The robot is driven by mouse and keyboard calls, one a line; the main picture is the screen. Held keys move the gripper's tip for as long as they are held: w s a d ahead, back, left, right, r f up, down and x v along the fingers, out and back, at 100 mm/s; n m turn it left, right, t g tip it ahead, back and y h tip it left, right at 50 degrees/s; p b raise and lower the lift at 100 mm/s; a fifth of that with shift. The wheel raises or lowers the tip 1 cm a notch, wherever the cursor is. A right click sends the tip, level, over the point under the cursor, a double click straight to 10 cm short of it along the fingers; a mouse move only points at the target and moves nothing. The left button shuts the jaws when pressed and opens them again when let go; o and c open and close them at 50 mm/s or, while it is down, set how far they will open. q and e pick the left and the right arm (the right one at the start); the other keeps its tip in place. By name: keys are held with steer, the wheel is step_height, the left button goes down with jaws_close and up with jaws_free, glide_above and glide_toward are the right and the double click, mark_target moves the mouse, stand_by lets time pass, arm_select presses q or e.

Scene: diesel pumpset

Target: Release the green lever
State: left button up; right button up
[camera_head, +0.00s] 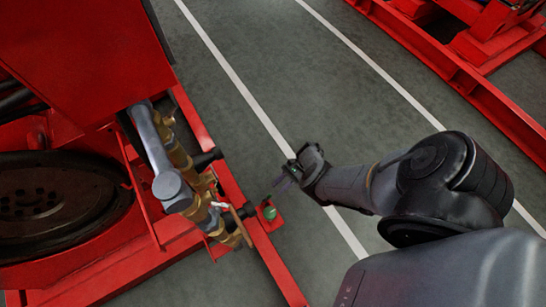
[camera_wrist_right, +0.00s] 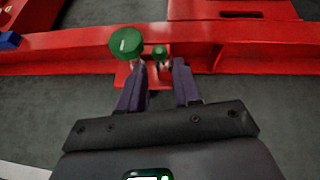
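A green part with a rounded top (camera_head: 270,212) shows in the head view on a small red plate beside the red base rail. In the right wrist view there are two green parts: a larger flat-topped one (camera_wrist_right: 126,42) at the left and a smaller one (camera_wrist_right: 160,54) right of it. I cannot tell for sure which is the green lever. My right gripper (camera_head: 283,178) is above and just right of the green part in the head view. In the wrist view its fingers (camera_wrist_right: 158,78) are apart, with the smaller green part visible beyond the gap. I see nothing held. My left gripper is not in view.
The red base rail (camera_head: 270,262) runs along the pumpset. Brass valves and pipes (camera_head: 180,155) and a dark wheel (camera_head: 50,205) are at the left. Another red frame (camera_head: 470,85) stands at the upper right. Grey floor (camera_head: 300,80) with white lines lies clear between.

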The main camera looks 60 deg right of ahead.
steer(key=shift+p+v, duration=0.5)
steer(key=shift+v, duration=1.9)
steer(key=shift+s, duration=0.1)
